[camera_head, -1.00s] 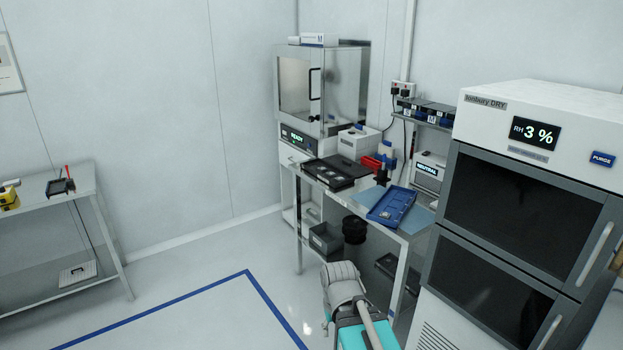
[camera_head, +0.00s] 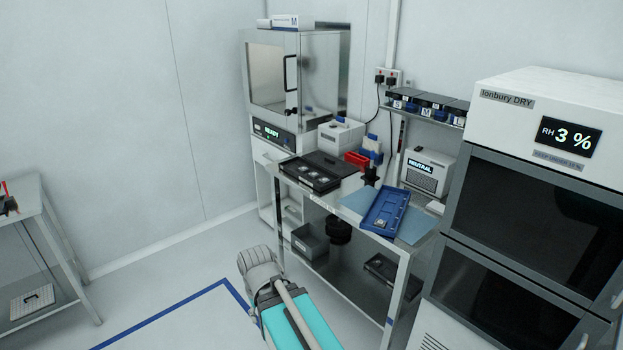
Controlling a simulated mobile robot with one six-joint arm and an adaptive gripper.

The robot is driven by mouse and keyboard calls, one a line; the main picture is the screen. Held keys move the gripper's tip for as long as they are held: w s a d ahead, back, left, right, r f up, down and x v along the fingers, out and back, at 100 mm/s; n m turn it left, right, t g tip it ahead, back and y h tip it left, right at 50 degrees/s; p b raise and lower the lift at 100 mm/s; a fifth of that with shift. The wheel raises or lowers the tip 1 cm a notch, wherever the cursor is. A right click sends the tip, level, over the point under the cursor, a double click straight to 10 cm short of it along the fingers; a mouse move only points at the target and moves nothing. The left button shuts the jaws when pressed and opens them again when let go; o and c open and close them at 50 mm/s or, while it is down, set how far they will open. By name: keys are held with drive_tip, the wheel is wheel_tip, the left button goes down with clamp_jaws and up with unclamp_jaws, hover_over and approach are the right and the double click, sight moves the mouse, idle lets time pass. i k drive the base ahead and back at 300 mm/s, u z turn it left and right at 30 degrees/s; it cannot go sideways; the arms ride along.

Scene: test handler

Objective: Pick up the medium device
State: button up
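On the steel bench, a black tray (camera_head: 345,166) holds several small square devices (camera_head: 317,179) in a row. A blue tray (camera_head: 398,200) to its right lies on a light blue mat (camera_head: 417,228) and holds a small device (camera_head: 380,224) near its front end. I cannot tell from size which device is the medium one. My arm shows at the bottom, in front of the bench and apart from it.
A shelf holds dark boxes marked S, M and L (camera_head: 430,106). A steel chamber (camera_head: 270,80) reads READY. A dry cabinet (camera_head: 530,210) stands close right.

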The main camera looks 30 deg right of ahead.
sight(313, 175)
drive_tip(key=z, duration=0.1)
drive_tip(key=i, duration=0.8)
drive_tip(key=z, duration=0.55)
drive_tip(key=i, duration=0.55)
drive_tip(key=z, duration=0.35)
drive_tip(key=k, duration=0.9)
drive_tip(key=z, duration=0.15)
drive_tip(key=i, duration=0.9)
drive_tip(key=u, duration=0.05)
